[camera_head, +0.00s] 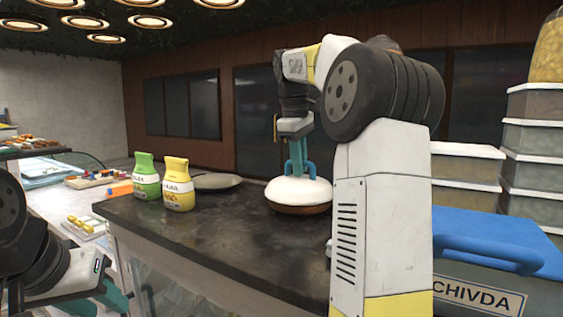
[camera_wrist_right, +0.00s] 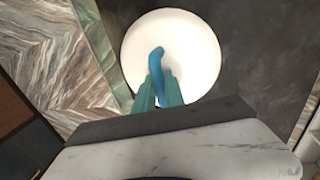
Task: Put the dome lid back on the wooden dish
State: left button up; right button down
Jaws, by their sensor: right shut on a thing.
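The white dome lid (camera_head: 298,191) with a blue handle sits over the brown wooden dish (camera_head: 298,210) on the dark counter. I see no clear gap between lid and dish. My right gripper (camera_head: 297,168) points down and is shut on the blue handle. In the right wrist view the lid (camera_wrist_right: 195,50) shows as a white disc, with the blue handle (camera_wrist_right: 156,65) between the teal fingers of my right gripper (camera_wrist_right: 160,92); the dish is hidden there. My left gripper (camera_head: 120,298) is at the lower left, off the counter, partly cut off.
A green bottle (camera_head: 146,180) and a yellow bottle (camera_head: 178,187) stand on the counter, left of a dark flat plate (camera_head: 215,181). A blue-lidded CHIVDA box (camera_head: 495,240) and stacked tubs (camera_head: 530,165) stand at right. The front counter (camera_head: 215,235) is clear.

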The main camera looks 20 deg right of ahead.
aim_at(297, 178)
jog(key=c, duration=1.4)
grip_release()
jog(key=shift+r, duration=0.4)
notch_tip(297, 178, up, 8)
jog(key=s+a, duration=0.1)
jog(key=shift+f, duration=0.15)
jog(key=shift+a, duration=0.1)
